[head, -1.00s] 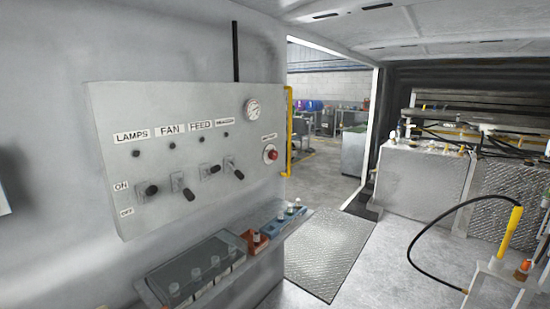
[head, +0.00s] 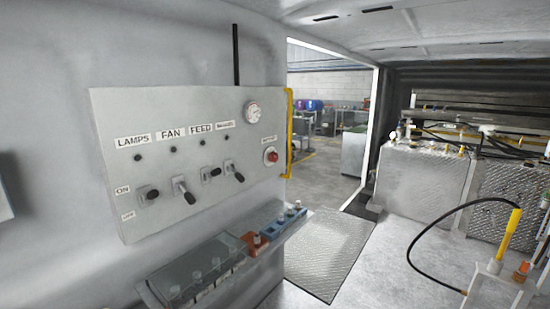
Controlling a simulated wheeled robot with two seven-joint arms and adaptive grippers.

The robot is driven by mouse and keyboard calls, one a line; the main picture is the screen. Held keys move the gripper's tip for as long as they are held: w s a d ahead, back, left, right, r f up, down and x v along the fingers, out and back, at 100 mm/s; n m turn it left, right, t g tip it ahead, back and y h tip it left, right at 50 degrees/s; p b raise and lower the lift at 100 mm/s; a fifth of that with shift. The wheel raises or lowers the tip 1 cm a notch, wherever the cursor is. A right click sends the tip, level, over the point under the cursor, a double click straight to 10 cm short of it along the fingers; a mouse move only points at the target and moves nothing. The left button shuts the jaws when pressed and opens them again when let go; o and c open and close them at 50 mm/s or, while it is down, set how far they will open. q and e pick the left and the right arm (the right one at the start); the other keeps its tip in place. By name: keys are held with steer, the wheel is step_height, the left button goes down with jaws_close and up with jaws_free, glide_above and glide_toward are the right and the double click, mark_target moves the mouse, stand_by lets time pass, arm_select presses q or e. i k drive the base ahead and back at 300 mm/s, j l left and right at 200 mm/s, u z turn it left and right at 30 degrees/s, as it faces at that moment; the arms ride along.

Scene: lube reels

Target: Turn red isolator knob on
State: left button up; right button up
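The red isolator knob (head: 271,156) sits on a pale round plate at the right end of the grey control panel (head: 200,110). A small white label, too small to read surely, is above it. The way the knob is turned cannot be made out. Left of it on the panel are several black toggle levers, one of them the fan lever (head: 184,191), under labels LAMPS, FAN, FEED and one more. A round gauge (head: 253,112) is above the knob. Neither of my grippers shows in the head view.
A shelf below the panel holds a grey case (head: 195,270), an orange bin (head: 255,243) and a blue bin (head: 289,219). A yellow rail (head: 289,130) edges the doorway right of the panel. The tread-plate floor (head: 325,255) is clear. A yellow-handled hose (head: 510,229) stands at right.

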mark_target(273, 157)
steer(key=i+l+u, duration=0.2)
steer(key=i+l, duration=0.2)
steer(key=l, duration=0.2)
steer(key=i+l+u, duration=0.1)
steer(key=l, duration=0.2)
steer(key=i+l+u, duration=0.1)
steer(key=i+l, duration=0.15)
steer(key=i+l+u, duration=0.1)
steer(key=l, duration=0.3)
steer(key=i+l+u, duration=0.1)
steer(key=l, duration=0.25)
steer(key=i+l+u, duration=0.1)
steer(key=i+l, duration=0.15)
steer(key=i+l+u, duration=0.1)
steer(key=l, duration=0.35)
